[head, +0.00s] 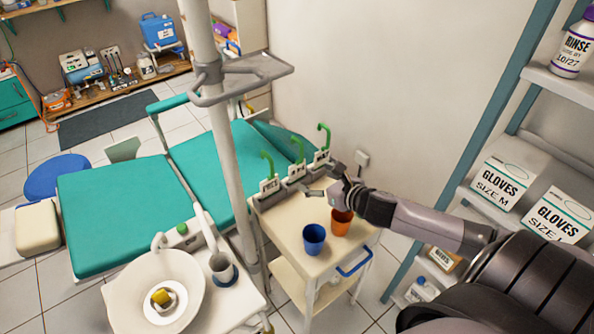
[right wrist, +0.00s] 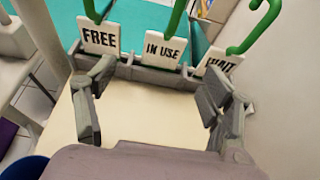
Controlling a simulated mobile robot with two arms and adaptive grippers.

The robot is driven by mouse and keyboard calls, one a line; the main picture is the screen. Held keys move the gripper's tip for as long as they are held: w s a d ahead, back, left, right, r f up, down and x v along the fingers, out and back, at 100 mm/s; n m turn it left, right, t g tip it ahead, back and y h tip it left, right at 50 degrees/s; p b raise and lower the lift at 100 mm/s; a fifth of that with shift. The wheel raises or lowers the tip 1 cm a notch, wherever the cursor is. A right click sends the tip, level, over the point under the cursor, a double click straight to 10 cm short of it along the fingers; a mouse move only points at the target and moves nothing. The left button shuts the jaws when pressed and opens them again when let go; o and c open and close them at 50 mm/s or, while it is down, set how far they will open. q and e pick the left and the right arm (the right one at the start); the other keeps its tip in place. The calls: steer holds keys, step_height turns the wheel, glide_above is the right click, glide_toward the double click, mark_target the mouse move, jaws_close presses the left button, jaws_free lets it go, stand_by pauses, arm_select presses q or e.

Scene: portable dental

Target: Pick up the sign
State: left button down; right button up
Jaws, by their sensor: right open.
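Three white signs with green hooks stand in a grey holder (right wrist: 150,75) on a small cream cart. In the right wrist view they read FREE (right wrist: 99,36), IN USE (right wrist: 164,49) and, partly hidden by a finger, WAIT (right wrist: 213,84). In the head view the FREE sign (head: 268,186), the IN USE sign (head: 296,171) and the WAIT sign (head: 320,158) run from near to far. My right gripper (head: 332,183) is open and empty over the cart, facing the holder; in its wrist view the fingers (right wrist: 162,92) spread wide around the IN USE sign, not gripping it. My left gripper is out of view.
A blue cup (head: 314,239) and an orange cup (head: 341,222) stand on the cart top (head: 285,225), below my right arm. A grey pole (head: 228,150) stands left of the cart. Shelves with glove boxes (head: 506,170) are at right.

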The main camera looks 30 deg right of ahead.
mark_target(298, 169)
steer(key=x, duration=0.5)
steer(key=p+x, duration=0.1)
steer(key=x, duration=0.2)
steer(key=shift+w+d+f, duration=0.15)
steer(key=shift+w+d, duration=0.1)
steer(key=shift+w, duration=0.05)
steer(key=shift+w+f, duration=0.25)
steer(key=shift+w, duration=0.2)
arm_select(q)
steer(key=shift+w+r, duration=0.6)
arm_select(e)
steer(key=shift+s, duration=0.1)
steer(key=shift+c, duration=0.4)
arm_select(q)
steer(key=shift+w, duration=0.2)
arm_select(e)
steer(key=c, duration=1.2)
steer(key=shift+o, duration=0.2)
steer(key=shift+r, duration=0.1)
arm_select(q)
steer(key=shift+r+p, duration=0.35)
steer(key=shift+p, duration=0.05)
arm_select(e)
step_height(298, 169, up, 20)
steer(key=shift+f, duration=0.1)
